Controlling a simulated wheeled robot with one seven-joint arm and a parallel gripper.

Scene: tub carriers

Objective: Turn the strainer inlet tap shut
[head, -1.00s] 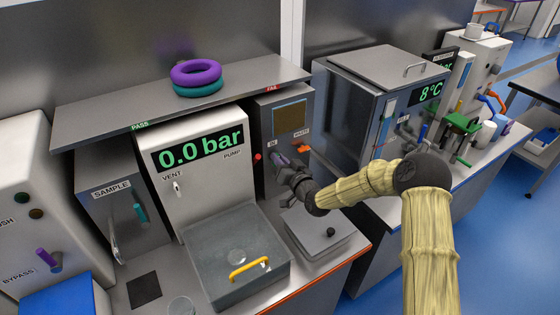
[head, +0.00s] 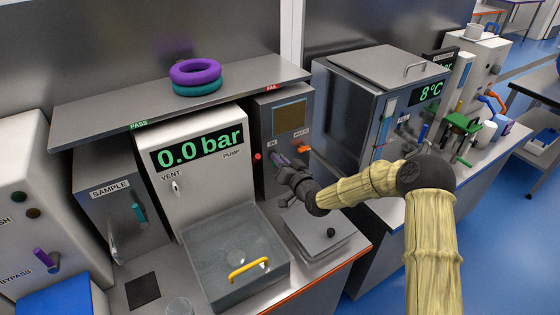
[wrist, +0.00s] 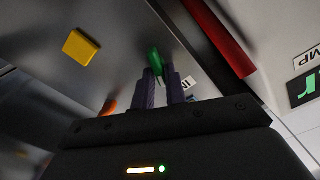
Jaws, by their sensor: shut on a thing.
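The strainer inlet tap is a small green handle (wrist: 156,62) in the wrist view, on the grey front panel of the unit (head: 268,115) beside the pump. A label, partly hidden and seemingly "IN", is just behind it. My gripper (head: 279,159) reaches that panel below the "IN" label in the head view. In the wrist view my gripper (wrist: 161,85) has its two dark purple fingers closed on the green handle, one on each side. The head view hides the handle behind my fingers. The handle's exact angle is hard to tell.
An orange tap (head: 302,149) under the "WASTE" label is just right of my gripper. A red knob (head: 257,156) is to the left on the pump unit (head: 205,185). A flat grey lidded box (head: 318,235) lies below my arm. A shelf (head: 100,113) with rings (head: 196,72) is above.

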